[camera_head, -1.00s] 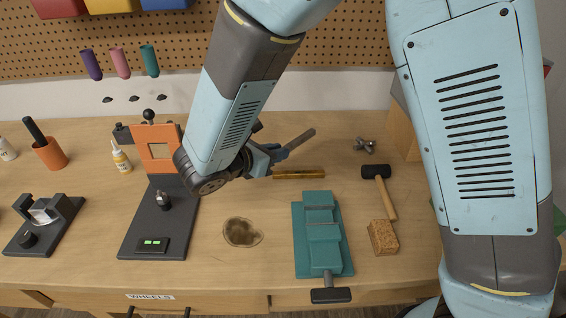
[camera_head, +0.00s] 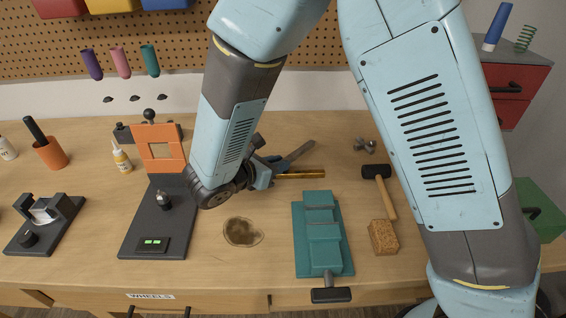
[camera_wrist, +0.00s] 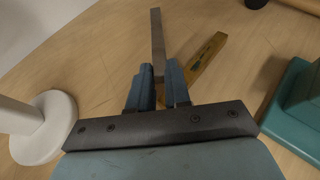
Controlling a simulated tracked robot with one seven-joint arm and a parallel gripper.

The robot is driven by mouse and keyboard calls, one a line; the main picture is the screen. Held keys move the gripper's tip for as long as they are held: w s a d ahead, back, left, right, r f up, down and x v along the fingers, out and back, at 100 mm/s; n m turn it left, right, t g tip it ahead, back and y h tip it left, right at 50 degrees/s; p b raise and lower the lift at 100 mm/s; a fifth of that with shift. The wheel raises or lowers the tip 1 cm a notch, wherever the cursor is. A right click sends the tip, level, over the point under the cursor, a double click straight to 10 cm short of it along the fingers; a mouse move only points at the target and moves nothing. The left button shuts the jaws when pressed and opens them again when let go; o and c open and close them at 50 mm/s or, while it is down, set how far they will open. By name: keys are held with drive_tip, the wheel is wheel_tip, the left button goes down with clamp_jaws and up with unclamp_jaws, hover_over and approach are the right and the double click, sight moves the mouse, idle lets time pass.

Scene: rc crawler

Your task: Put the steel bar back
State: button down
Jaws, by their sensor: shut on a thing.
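The steel bar (camera_head: 301,151) is a plain grey bar. My gripper (camera_head: 272,169) is shut on one end of it, and the bar sticks out to the upper right in the head view. In the wrist view the bar (camera_wrist: 157,35) runs away from between the two blue fingers of my gripper (camera_wrist: 159,78). It is near the yellow spirit level (camera_wrist: 205,65) and partly overlaps it in that view. I cannot tell how high the bar is above the bench.
A teal vise (camera_head: 323,240) stands right of my gripper, with a mallet (camera_head: 385,195) and cork block (camera_head: 382,238) beyond. An orange-framed press (camera_head: 160,150) stands left. A white round base (camera_wrist: 42,125) shows in the wrist view.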

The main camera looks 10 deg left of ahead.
drive_tip(key=shift+s+f, duration=0.1)
drive_tip(key=shift+f, duration=0.2)
drive_tip(key=c, duration=1.1)
unclamp_jaws()
drive_tip(key=shift+s+d+f, duration=0.1)
drive_tip(key=shift+d+f, duration=0.05)
drive_tip(key=shift+f, duration=0.05)
drive_tip(key=shift+r, duration=0.3)
drive_tip(key=v, duration=0.8)
drive_tip(key=r+v, duration=0.1)
drive_tip(key=v, duration=0.3)
drive_tip(key=shift+w, duration=0.2)
